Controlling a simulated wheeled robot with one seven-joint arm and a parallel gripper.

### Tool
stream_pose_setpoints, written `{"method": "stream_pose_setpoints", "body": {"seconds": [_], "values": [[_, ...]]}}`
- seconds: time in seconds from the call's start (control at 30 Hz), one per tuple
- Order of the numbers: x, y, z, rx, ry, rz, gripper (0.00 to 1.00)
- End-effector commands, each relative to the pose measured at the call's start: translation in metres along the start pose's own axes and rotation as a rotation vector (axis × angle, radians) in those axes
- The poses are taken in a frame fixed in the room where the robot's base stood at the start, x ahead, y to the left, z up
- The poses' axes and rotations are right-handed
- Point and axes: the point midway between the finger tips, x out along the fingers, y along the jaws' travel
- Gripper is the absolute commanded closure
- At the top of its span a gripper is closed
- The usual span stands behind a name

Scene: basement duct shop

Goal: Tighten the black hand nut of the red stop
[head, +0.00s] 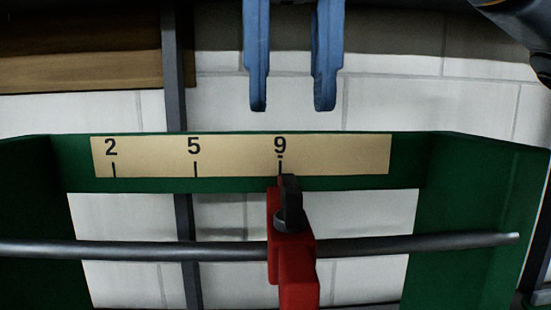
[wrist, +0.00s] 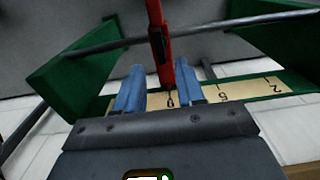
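The red stop (head: 292,268) sits on the dark horizontal rod, with its top at the 9 mark of the scale. Its black hand nut (head: 290,204) stands upright on the stop's near face. My gripper (head: 292,105) has two blue fingers that hang apart above the scale, with nothing between them in the head view. In the wrist view the red stop (wrist: 159,40) shows beyond the gap between the open fingers (wrist: 170,75). The hand nut is hard to make out there.
The tan scale (head: 240,156) with marks 2, 5 and 9 is fixed to the green frame (head: 460,200). The rod (head: 400,244) runs across the frame. A grey upright post (head: 174,70) and a pale block wall stand behind. The space around the fingers is clear.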

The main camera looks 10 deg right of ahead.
Motion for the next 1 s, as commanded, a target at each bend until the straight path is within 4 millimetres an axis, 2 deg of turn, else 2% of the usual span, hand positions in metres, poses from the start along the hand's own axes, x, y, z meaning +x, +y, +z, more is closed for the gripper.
{"method": "stream_pose_setpoints", "body": {"seconds": [0.13,0.4,0.6,0.97,1.0], "values": [[0.012,0.0,0.0,-0.001,-0.003,0.001,0.62],[0.052,0.0,0.001,-0.002,-0.003,0.001,0.62],[0.072,0.0,0.0,0.0,-0.001,0.0,0.62],[0.078,0.0,0.0,0.0,-0.001,0.0,0.62],[0.078,0.0,0.0,0.0,-0.001,0.0,0.66]]}}
